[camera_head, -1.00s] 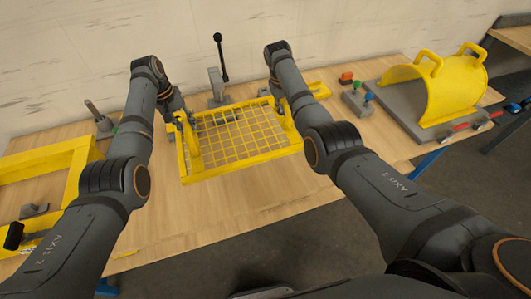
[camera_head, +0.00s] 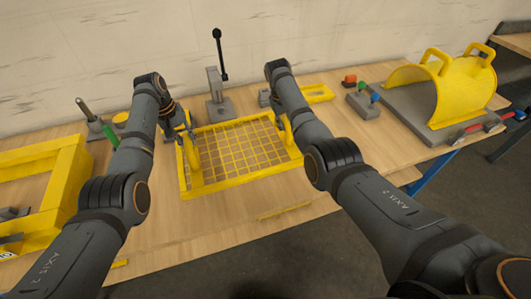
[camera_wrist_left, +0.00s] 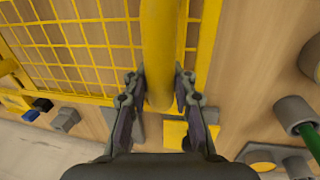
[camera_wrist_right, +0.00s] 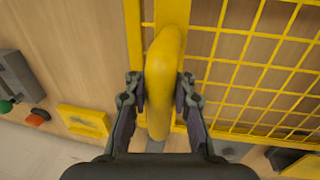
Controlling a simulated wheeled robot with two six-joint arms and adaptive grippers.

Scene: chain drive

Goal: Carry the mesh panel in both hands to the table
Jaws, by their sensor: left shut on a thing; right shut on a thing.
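The yellow mesh panel (camera_head: 238,148) is level between my two arms, over the wooden table (camera_head: 230,215) in the head view. It has a yellow handle at each side. My left gripper (camera_head: 186,136) is shut on the left handle, which stands between its fingers in the left wrist view (camera_wrist_left: 160,92). My right gripper (camera_head: 284,118) is shut on the right handle, seen between its fingers in the right wrist view (camera_wrist_right: 160,95). My right forearm hides part of the panel's right side. I cannot tell whether the panel touches the tabletop.
A yellow frame (camera_head: 70,185) lies at the left. A lever on a grey base (camera_head: 219,105) stands behind the panel. A yellow curved guard (camera_head: 440,90) with handles sits on a grey plate at the right. The table's front strip is mostly clear.

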